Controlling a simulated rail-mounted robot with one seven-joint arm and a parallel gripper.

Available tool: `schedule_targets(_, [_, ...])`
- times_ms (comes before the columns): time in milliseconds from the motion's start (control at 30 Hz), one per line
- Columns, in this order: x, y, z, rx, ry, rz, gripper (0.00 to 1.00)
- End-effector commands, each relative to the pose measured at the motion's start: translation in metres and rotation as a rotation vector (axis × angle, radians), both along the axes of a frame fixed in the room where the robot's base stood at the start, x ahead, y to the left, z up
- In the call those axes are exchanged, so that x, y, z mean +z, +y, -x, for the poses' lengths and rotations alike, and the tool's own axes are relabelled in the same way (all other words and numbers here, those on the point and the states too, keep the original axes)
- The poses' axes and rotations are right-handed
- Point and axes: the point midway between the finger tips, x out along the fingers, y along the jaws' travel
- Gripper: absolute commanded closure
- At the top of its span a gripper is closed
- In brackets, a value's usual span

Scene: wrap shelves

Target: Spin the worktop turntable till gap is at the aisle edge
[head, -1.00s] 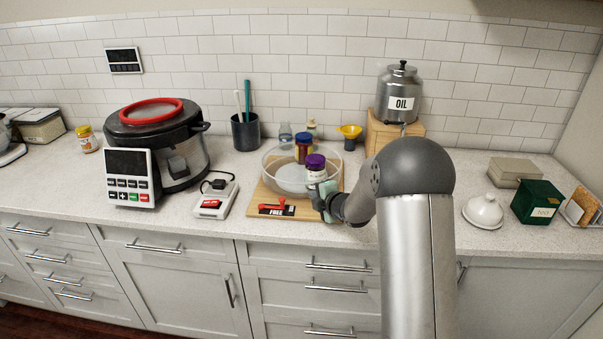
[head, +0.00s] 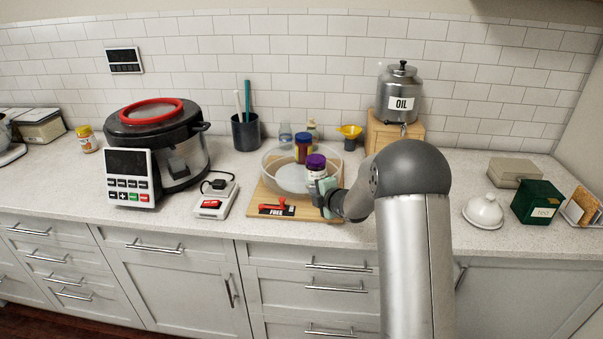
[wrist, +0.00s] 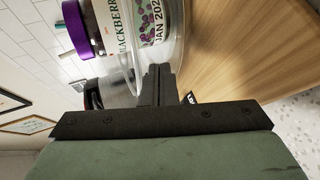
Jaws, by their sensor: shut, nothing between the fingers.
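The turntable (head: 275,181) is a clear, round tray with a raised rim on a wooden board (head: 258,197). A purple-lidded jar (head: 316,166) stands at its front right; its label in the wrist view (wrist: 118,28) reads "BLACKBERR". A blue-lidded jar (head: 303,150) stands behind it. My gripper (head: 322,192) is at the turntable's front right edge. In the wrist view, my shut, empty fingers (wrist: 157,84) are close beside the clear rim, near the purple-lidded jar; I cannot tell if they touch. The gap is not clearly visible.
A red lever on a plate marked "FREE" (head: 277,210) is at the board's front edge. A scale-like device (head: 213,205) and a cooker (head: 160,145) are to the left. A yellow funnel (head: 349,131) and an oil canister (head: 399,95) stand behind. Counter right of my arm is partly clear.

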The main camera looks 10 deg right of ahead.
Motion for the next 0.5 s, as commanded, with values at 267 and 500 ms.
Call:
schedule_targets(267, [0.001, -0.017, -0.001, -0.002, 0.000, 0.000, 1.00])
schedule_targets(500, [0.000, -0.027, -0.001, -0.002, 0.001, 0.000, 1.00])
